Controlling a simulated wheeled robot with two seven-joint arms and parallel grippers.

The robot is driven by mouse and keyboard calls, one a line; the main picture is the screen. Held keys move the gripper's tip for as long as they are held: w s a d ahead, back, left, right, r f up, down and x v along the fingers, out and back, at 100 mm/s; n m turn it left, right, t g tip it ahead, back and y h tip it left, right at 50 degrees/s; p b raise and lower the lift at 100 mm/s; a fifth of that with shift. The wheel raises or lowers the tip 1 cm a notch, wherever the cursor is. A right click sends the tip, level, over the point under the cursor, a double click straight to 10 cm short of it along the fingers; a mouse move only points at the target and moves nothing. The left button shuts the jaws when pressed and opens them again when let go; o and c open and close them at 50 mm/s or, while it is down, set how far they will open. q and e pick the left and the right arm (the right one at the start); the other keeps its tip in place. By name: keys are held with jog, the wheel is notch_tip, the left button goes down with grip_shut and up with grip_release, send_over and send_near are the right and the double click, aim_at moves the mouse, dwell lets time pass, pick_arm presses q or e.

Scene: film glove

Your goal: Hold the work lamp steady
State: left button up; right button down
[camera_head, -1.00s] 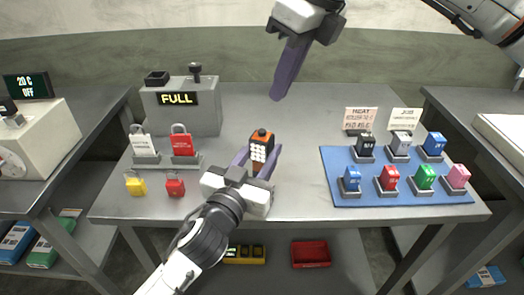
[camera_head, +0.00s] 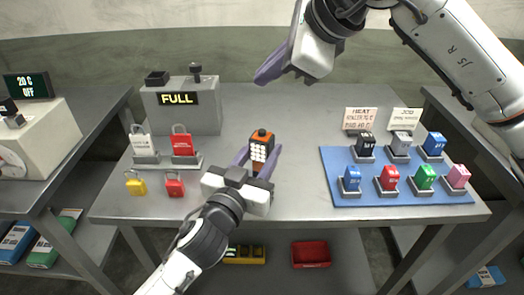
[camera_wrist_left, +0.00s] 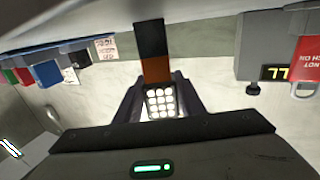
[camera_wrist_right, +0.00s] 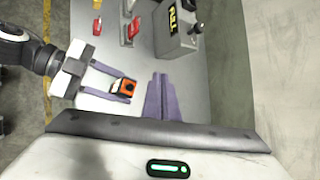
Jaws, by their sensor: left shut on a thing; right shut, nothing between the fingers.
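The work lamp (camera_head: 262,148) is a small dark block with an orange top and a lit grid of white dots. It is on or just above the table, left of its middle. My left gripper (camera_head: 258,162) is shut on it, with a purple finger on each side. The left wrist view shows the lamp's white dots (camera_wrist_left: 160,102) between the fingers. The lamp's orange top also shows in the right wrist view (camera_wrist_right: 124,87). My right gripper (camera_head: 268,76) is shut and empty, above the table's back part. Its purple fingers (camera_wrist_right: 160,95) meet in the right wrist view.
A blue mat (camera_head: 340,187) with several coloured blocks lies at the right. A grey box (camera_head: 188,118) reading FULL stands at the back left. Red and white tagged padlocks stand before it, with a yellow padlock (camera_head: 135,184) and a red one (camera_head: 174,185) in front. The table's back middle is clear.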

send_over(267, 137)
jog(key=shift+s+f, duration=0.1)
jog(key=shift+f, duration=3.85)
jog(key=shift+f, duration=0.1)
jog(key=shift+f, duration=0.35)
jog(key=shift+f, duration=0.45)
jog(key=shift+r, duration=0.9)
notch_tip(267, 137, up, 6)
